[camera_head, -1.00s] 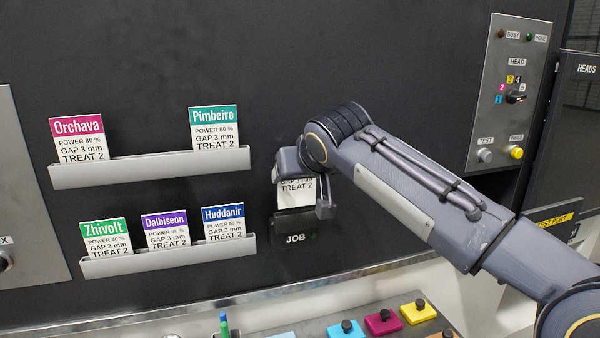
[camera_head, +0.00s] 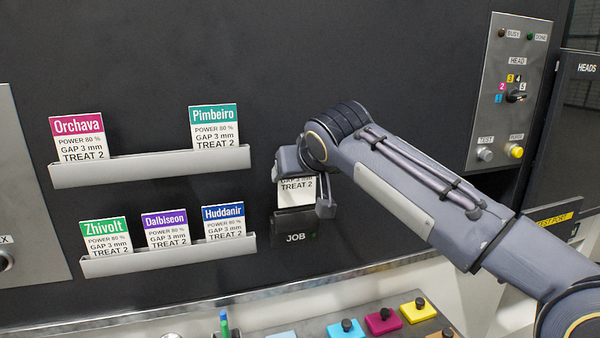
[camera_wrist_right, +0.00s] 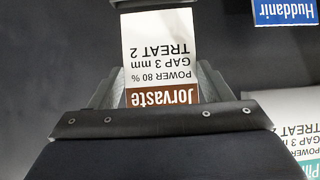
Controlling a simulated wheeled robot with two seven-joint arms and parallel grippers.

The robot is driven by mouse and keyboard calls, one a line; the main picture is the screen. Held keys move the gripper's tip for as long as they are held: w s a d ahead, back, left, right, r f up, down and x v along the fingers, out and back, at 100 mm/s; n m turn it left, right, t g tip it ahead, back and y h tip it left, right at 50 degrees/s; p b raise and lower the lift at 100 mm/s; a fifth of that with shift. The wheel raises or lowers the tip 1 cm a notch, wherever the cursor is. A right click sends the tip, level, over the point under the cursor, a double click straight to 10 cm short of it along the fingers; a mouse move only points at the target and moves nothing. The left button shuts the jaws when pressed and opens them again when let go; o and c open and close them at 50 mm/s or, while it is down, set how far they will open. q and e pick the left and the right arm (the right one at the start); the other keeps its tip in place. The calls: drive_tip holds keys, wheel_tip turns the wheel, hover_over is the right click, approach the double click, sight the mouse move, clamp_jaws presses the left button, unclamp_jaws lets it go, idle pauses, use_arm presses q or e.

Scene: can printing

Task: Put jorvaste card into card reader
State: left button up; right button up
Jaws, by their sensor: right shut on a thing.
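The Jorvaste card (camera_wrist_right: 160,60) is white with a brown name band and shows upside down in the right wrist view. My right gripper (camera_wrist_right: 158,88) is shut on its name-band end, one finger at each side. In the head view the card (camera_head: 296,192) hangs upright below my right gripper (camera_head: 312,190), which hides its top. Its lower edge meets the top of the black card reader (camera_head: 294,228) marked JOB. The reader's edge (camera_wrist_right: 143,3) also shows in the wrist view. I cannot tell how deep the card sits. My left gripper is out of view.
An upper rack (camera_head: 150,170) holds the Orchava and Pimbeiro cards, with a gap between them. A lower rack (camera_head: 168,259) holds Zhivolt, Dalbiseon and Huddanir, left of the reader. A control panel (camera_head: 507,90) is at the right. Coloured blocks (camera_head: 383,322) lie on the ledge below.

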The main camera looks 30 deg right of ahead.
drive_tip(key=shift+f+b, duration=2.25)
drive_tip(key=shift+f, duration=0.3)
drive_tip(key=o, duration=1)
drive_tip(key=shift+r, duration=0.1)
drive_tip(key=shift+o, duration=0.2)
approach(297, 197)
drive_tip(key=s+a+f+g+y, duration=0.1)
drive_tip(key=s+a+f+y, duration=0.1)
drive_tip(key=s+f, duration=0.5)
drive_tip(key=s+a+f+g+y, duration=0.2)
drive_tip(key=s+a+f, duration=0.2)
drive_tip(key=f, duration=1.1)
drive_tip(key=s+a+f+n+g+y, duration=0.1)
drive_tip(key=s+a+f+g+y, duration=0.1)
drive_tip(key=s+f, duration=0.8)
drive_tip(key=shift+a+f, duration=0.4)
drive_tip(key=shift+a, duration=0.4)
